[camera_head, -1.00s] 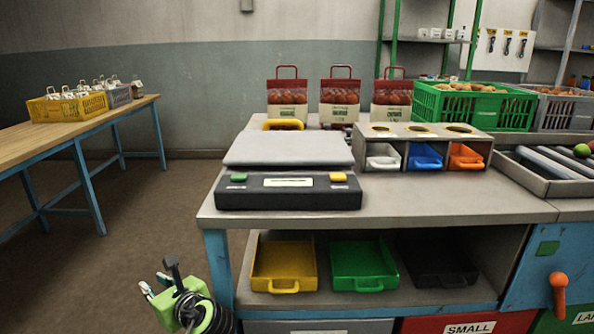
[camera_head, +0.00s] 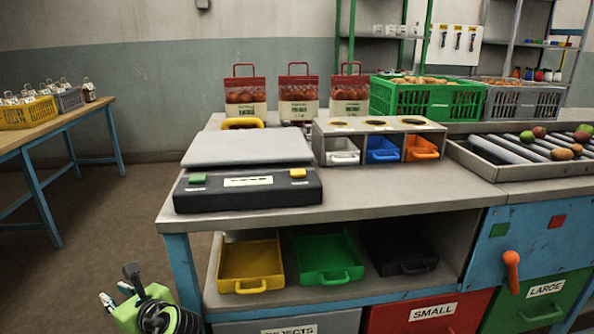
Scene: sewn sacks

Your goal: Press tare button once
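The scale (camera_head: 248,192) stands at the left end of the workbench, with a flat grey weighing plate (camera_head: 247,147) and a dark front panel. The panel has a green button (camera_head: 197,179) at its left, a yellow button (camera_head: 298,173) at its right and a pale display between them. The small labels under the buttons are too small to read, so I cannot tell which is tare. My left gripper (camera_head: 119,288) is at the lower left, below and left of the scale and apart from it. Its finger opening is unclear. My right gripper is not in view.
The workbench edge (camera_head: 350,211) runs in front of the scale. A sorting rack (camera_head: 318,144) with small bins stands right of it, and bags (camera_head: 298,100) stand behind. Yellow (camera_head: 249,266) and green (camera_head: 327,258) trays sit on the shelf below.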

